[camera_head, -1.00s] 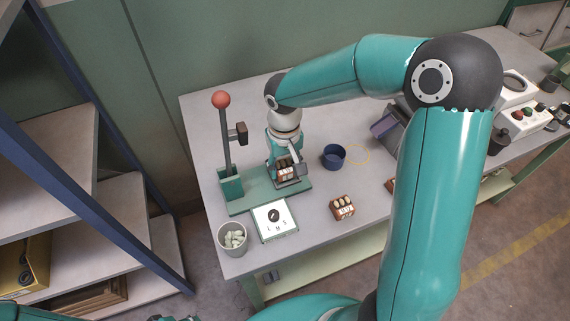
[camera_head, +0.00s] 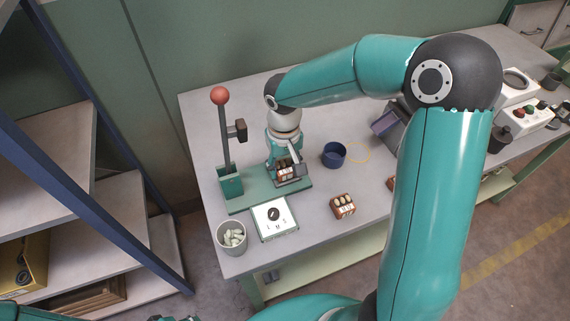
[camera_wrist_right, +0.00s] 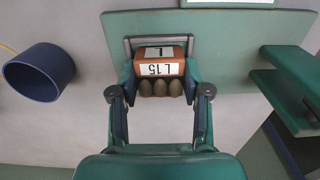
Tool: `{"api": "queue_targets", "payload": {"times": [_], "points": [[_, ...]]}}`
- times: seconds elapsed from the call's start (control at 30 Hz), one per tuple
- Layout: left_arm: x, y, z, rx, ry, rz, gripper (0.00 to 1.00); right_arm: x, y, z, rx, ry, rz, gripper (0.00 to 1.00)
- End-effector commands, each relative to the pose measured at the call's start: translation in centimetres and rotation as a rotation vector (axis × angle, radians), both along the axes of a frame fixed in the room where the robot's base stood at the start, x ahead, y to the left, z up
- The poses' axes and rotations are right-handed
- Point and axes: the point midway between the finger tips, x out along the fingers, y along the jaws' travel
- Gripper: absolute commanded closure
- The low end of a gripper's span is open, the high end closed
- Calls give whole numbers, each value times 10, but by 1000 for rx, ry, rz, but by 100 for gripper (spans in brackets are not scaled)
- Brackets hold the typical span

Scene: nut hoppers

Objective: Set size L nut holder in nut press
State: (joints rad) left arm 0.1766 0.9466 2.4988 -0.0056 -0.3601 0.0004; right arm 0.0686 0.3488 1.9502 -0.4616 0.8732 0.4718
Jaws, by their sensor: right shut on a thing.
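The nut press has a green base (camera_head: 240,204), a lever with a red ball (camera_head: 219,95) and a dark press head (camera_head: 238,130). My right gripper (camera_wrist_right: 160,92) is shut on a brown nut holder (camera_wrist_right: 174,68) with white labels reading L and L15 and several nuts in a row. The holder is at a grey frame (camera_wrist_right: 127,46) on the press's base plate; I cannot tell if it sits fully down. The held holder also shows in the head view (camera_head: 286,173), partly behind the gripper.
Another nut holder (camera_head: 343,206) stands on the table right of the press. A white dial panel (camera_head: 268,230), a cup of pale pieces (camera_head: 232,252), a blue cup (camera_head: 334,155) and a yellow ring (camera_head: 357,152) are nearby. A shelf (camera_head: 110,222) stands at the left.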

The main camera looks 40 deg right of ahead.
Motion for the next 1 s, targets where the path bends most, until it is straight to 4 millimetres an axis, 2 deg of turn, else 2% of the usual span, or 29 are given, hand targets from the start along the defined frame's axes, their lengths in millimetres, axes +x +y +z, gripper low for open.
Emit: {"api": "queue_targets", "payload": {"times": [0.2,0.23,0.4,0.63,0.77,1.0], "points": [[0,0,0,0,0,0,60,0,0,0,0,0,0,88],[0,0,0,0,0,0,60,0,0,0,0,0,0,51],[0,0,0,0,0,0,60,0,0,0,0,0,0,24],[0,0,0,0,0,0,60,0,0,0,0,0,0,24],[0,0,0,0,0,0,60,0,0,0,0,0,0,2],[0,0,0,0,0,0,60,0,0,0,0,0,0,0]]}}
